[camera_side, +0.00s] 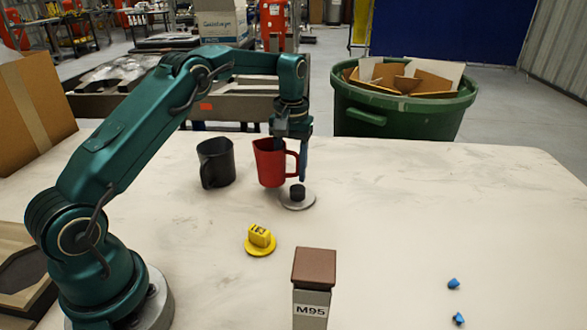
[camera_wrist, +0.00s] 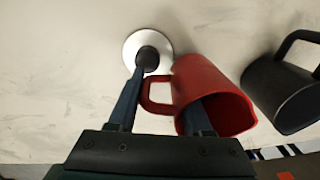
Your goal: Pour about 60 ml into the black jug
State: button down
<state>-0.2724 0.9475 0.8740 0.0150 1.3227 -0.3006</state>
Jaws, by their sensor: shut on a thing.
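A red jug (camera_side: 270,163) stands upright near the back of the table. My gripper (camera_side: 297,160) reaches down at its handle side and is shut on it. In the wrist view the red jug (camera_wrist: 212,95) has its handle between my fingers (camera_wrist: 160,105); the exact contact is partly hidden. I cannot tell whether its base touches the table. The black jug (camera_side: 216,163) stands upright to the left of the red one, a small gap apart. It also shows in the wrist view (camera_wrist: 282,88), at the right. The contents of both jugs are hidden.
A pale disc with a black knob (camera_side: 297,194) lies close by my fingertips. A yellow knobbed disc (camera_side: 260,240) and a brown-topped post marked M95 (camera_side: 312,285) are nearer the front. Small blue pieces (camera_side: 455,284) lie at right. The table's right side is mostly clear.

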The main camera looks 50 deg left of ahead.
aim_at(265, 139)
jog(key=shift+a, duration=0.15)
jog(key=shift+s+a+h, duration=0.15)
jog(key=shift+h, duration=0.15)
jog(key=shift+s+a+t+h, duration=0.3)
jog(key=shift+a+t+h, duration=0.2)
jog(key=shift+t+h, duration=0.15)
jog(key=a+r+h, duration=0.1)
jog(key=s+a+r+t+h, duration=0.1)
jog(key=r+h, duration=0.1)
jog(key=shift+t, duration=0.25)
jog(key=r, duration=0.1)
jog(key=s+a+r+t+h, duration=0.1)
jog(key=shift+a+r+h, duration=0.2)
jog(key=shift+r+h, duration=0.05)
jog(key=shift+r, duration=0.15)
jog(key=shift+s+a+r+t+h, duration=0.15)
jog(key=shift+a+r+t+h, duration=0.15)
jog(key=shift+r+h, duration=0.3)
jog(key=shift+s+a+r+t+h, duration=0.15)
jog(key=shift+r+t+h, duration=0.25)
jog(key=shift+r+h, duration=0.2)
jog(key=shift+a+r, duration=0.15)
jog(key=shift+r, duration=0.1)
jog(key=shift+s+a+t+h, duration=0.15)
jog(key=shift+t+h, duration=0.15)
jog(key=shift+h, duration=0.25)
jog(key=shift+s+a+t+h, duration=0.15)
jog(key=shift+t+h, duration=0.15)
jog(key=shift+h, duration=0.25)
